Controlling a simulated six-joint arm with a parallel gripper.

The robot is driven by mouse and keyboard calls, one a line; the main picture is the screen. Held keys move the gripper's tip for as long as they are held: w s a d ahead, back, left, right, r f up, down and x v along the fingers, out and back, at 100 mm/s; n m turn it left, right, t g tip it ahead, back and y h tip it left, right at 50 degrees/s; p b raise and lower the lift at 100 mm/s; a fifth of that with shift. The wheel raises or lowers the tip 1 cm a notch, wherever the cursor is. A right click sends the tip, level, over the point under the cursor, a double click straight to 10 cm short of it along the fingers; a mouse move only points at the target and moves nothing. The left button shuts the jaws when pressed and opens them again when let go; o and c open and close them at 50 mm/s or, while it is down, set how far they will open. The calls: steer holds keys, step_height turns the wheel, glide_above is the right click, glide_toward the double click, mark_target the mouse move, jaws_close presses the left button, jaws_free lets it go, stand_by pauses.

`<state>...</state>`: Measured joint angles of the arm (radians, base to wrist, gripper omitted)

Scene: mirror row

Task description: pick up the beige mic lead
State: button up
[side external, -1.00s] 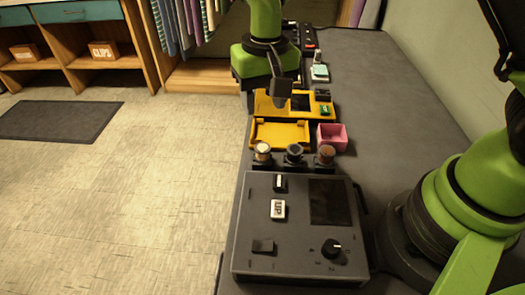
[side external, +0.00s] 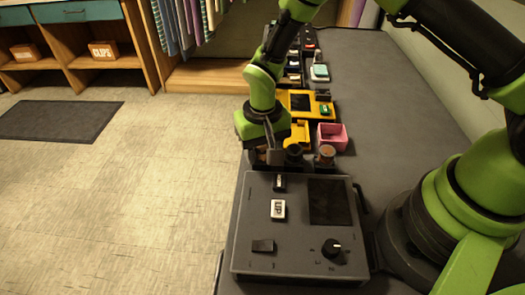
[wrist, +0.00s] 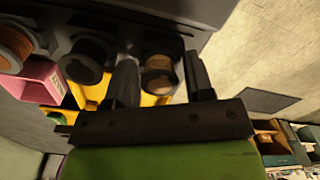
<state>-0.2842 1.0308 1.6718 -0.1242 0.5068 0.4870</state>
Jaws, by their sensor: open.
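The beige mic lead (wrist: 159,73) is a small round coil, at the left end of a row of three coils in the side view, where my gripper now mostly hides it. In the wrist view it sits between the two fingers of my gripper (wrist: 161,60), with a finger on each side. My gripper (side external: 267,157) is open and low over that end of the row. I cannot tell whether either finger touches the coil.
A dark coil (side external: 294,153) stands close beside my gripper, with a brown coil (side external: 326,154) beyond it. A grey control box (side external: 290,225) is just in front. A yellow tray (side external: 300,133) and a pink box (side external: 332,137) lie behind. The tabletop right of these is clear.

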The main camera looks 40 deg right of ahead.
steer(key=c, duration=0.7)
